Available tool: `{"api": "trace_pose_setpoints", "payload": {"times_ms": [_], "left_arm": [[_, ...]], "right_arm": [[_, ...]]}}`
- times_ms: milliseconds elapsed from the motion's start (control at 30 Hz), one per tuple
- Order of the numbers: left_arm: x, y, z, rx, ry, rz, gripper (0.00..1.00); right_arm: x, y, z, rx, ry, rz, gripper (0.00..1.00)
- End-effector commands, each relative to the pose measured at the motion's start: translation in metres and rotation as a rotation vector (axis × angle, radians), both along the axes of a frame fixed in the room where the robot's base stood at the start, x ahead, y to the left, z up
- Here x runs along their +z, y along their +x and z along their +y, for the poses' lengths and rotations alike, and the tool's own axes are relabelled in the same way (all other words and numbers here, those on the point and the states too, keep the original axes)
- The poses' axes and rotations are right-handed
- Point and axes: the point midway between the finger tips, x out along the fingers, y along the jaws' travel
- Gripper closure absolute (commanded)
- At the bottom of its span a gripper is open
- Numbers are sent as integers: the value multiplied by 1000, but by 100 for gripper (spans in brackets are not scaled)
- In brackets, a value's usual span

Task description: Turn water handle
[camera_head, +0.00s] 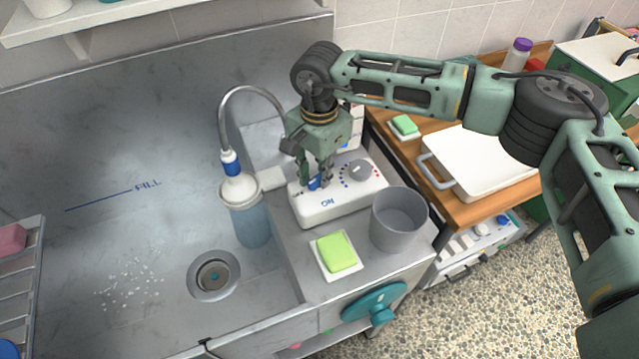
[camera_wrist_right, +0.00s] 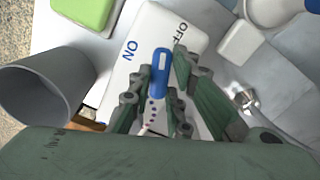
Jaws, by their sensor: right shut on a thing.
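The water handle (camera_wrist_right: 161,68) is a small blue lever on a white control box (camera_head: 327,211). In the right wrist view its end lies between the printed words ON and OFF. In the head view only a bit of blue shows between the fingers. My right gripper (camera_head: 317,178) reaches down from above and is shut on the handle, with one finger on each side. A grey dial (camera_head: 359,169) with red and blue dots sits beside it. My left gripper is not in view.
The steel sink (camera_head: 155,220) has a drain (camera_head: 214,274) and a FILL line. A grey cup (camera_head: 399,220) and a green sponge (camera_head: 337,252) stand close to the box. A white tray (camera_head: 484,165) lies on the wooden counter to the right.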

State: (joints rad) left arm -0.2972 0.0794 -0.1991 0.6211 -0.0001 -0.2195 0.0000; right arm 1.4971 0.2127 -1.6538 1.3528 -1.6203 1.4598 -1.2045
Motion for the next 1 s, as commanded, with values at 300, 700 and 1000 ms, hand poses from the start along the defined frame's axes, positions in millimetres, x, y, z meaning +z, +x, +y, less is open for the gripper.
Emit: {"api": "trace_pose_setpoints", "payload": {"times_ms": [300,700,1000], "left_arm": [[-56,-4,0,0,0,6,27],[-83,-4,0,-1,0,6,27],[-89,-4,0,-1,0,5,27]], "right_arm": [[-5,1,1,296,3,-4,100],[0,1,1,568,4,-3,100],[2,1,0,650,3,-3,100]]}}
